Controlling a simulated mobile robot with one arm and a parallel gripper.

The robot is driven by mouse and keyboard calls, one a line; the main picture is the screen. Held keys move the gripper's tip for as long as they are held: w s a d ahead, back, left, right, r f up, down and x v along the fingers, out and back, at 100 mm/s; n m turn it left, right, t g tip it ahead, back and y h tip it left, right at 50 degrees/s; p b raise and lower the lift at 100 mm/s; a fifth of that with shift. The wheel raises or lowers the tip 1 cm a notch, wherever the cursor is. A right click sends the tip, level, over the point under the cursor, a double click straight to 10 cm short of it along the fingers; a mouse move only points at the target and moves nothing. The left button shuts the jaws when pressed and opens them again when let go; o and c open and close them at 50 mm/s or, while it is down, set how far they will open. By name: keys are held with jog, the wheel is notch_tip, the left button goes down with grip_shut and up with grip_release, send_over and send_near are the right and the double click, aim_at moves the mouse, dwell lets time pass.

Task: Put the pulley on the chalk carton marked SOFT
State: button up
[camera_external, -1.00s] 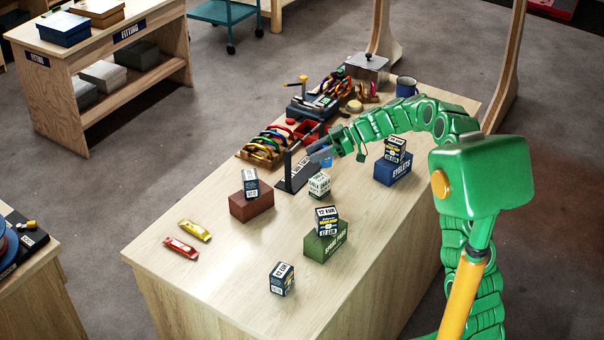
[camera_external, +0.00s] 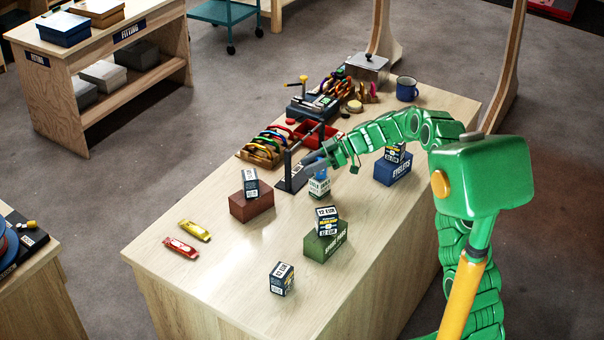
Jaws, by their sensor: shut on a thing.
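My gripper (camera_external: 312,166) is at the middle of the workbench, at the end of my green arm. It is shut on a small blue thing (camera_external: 319,172), which I take to be the pulley, though its shape is hard to make out. A small white and green carton (camera_external: 320,187) with print stands on the bench directly below it. It looks like a chalk carton; I cannot read the word SOFT on it. The blue thing overlaps the carton's top in this view; I cannot tell whether they touch.
A dark post stand (camera_external: 292,185) is close left of the carton. Dark cartons sit on the brown box (camera_external: 251,208), green box (camera_external: 325,243) and blue box (camera_external: 391,172); another carton (camera_external: 282,279) stands in front. Red and yellow pieces (camera_external: 181,247) lie left.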

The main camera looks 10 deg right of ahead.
jog(key=shift+f, duration=0.1)
jog(key=o, duration=1.1)
jog(key=shift+c, duration=0.2)
jog(key=shift+d+r, duration=0.15)
jog(key=shift+r, duration=0.1)
jog(key=v, duration=1.1)
jog(key=shift+d, duration=0.35)
jog(key=shift+s+r, duration=0.1)
jog(key=shift+r, duration=0.1)
